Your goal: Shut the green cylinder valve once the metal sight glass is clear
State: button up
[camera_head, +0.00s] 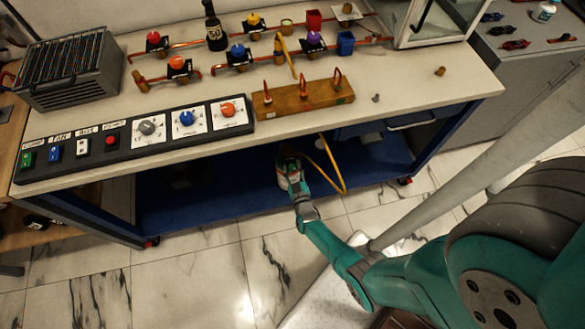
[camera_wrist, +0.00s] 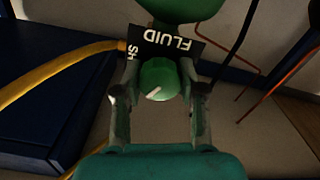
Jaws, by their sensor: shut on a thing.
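In the wrist view the green valve knob (camera_wrist: 158,78), with a white pointer mark, sits between the two fingers of my gripper (camera_wrist: 160,90), which is shut on it. Behind the knob are a black label (camera_wrist: 165,48) reading FLUID, upside down, and the green cylinder (camera_wrist: 180,8). In the head view my gripper (camera_head: 296,191) is at the cylinder (camera_head: 285,171) under the bench, and the knob is hidden there. A small fitting on a pale plate (camera_head: 347,11) at the bench's back may be the metal sight glass. It is too small to tell whether it is clear.
The bench top (camera_head: 400,95) is above my gripper. A yellow hose (camera_head: 335,172) hangs from the bench to the cylinder and also shows in the wrist view (camera_wrist: 60,66). A wooden block with hooks (camera_head: 303,98) and a control panel (camera_head: 130,135) sit along the front edge.

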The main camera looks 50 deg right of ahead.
jog(key=m, duration=0.6)
jog(key=shift+m, duration=0.3)
jog(key=m, duration=0.5)
jog(key=shift+m, duration=0.3)
jog(key=o, duration=1.1)
jog(key=shift+o, duration=0.2)
jog(key=v, duration=1.2)
